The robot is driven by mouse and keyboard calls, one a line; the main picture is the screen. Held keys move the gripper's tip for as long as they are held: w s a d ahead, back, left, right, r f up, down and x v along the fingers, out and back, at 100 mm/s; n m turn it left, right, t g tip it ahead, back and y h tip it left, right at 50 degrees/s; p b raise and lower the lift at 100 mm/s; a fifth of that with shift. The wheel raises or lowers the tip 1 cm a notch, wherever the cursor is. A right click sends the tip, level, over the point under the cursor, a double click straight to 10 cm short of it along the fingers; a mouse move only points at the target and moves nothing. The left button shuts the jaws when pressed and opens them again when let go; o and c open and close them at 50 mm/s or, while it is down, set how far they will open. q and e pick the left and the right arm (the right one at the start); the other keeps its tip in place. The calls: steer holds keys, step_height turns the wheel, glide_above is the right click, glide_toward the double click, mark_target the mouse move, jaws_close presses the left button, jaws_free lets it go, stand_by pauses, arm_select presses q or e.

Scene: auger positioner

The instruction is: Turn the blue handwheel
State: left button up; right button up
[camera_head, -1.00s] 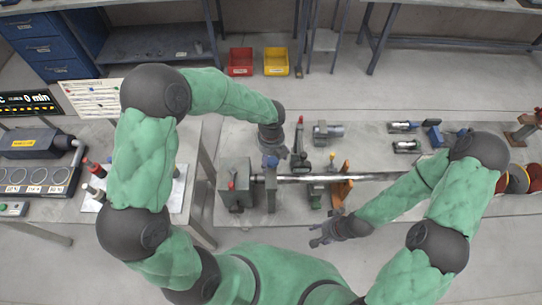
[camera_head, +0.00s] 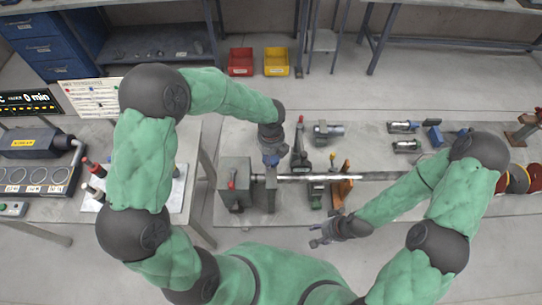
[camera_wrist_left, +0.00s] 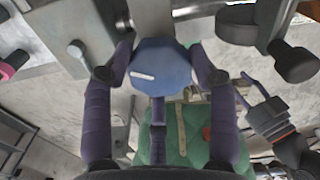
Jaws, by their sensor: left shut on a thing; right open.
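The blue handwheel (camera_wrist_left: 160,66) is a small faceted blue knob with a white mark on its face, in the middle of the left wrist view. My left gripper (camera_wrist_left: 162,75) is shut on it, with a dark finger on each side. In the head view the left gripper (camera_head: 271,162) is over the grey machine block, and it hides most of the handwheel. My right gripper (camera_head: 327,232) is open and empty, low in front of the bench edge, apart from the machine.
A long metal shaft (camera_head: 345,177) runs right from the grey block (camera_head: 235,182). An orange bracket (camera_head: 342,190) stands by the shaft, close to my right arm. A red bin (camera_head: 240,62) and a yellow bin (camera_head: 276,62) are behind the bench.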

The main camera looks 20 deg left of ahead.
arm_select(q)
steer(key=n+b, duration=0.1)
steer(key=n, duration=0.4)
steer(key=n+b, duration=0.2)
steer(key=n, duration=0.3)
steer(key=shift+f, duration=0.1)
steer(key=n+b, duration=0.2)
steer(key=n, duration=0.3)
steer(key=n+b, duration=0.1)
steer(key=n, duration=0.4)
steer(key=shift+b, duration=0.3)
steer(key=n+b, duration=0.2)
steer(key=n, duration=0.3)
steer(key=n+b, duration=0.1)
steer(key=n, duration=0.4)
steer(key=n+b, duration=0.2)
steer(key=n, duration=0.3)
steer(key=shift+n+b, duration=0.45)
steer(key=shift+n, duration=1.85)
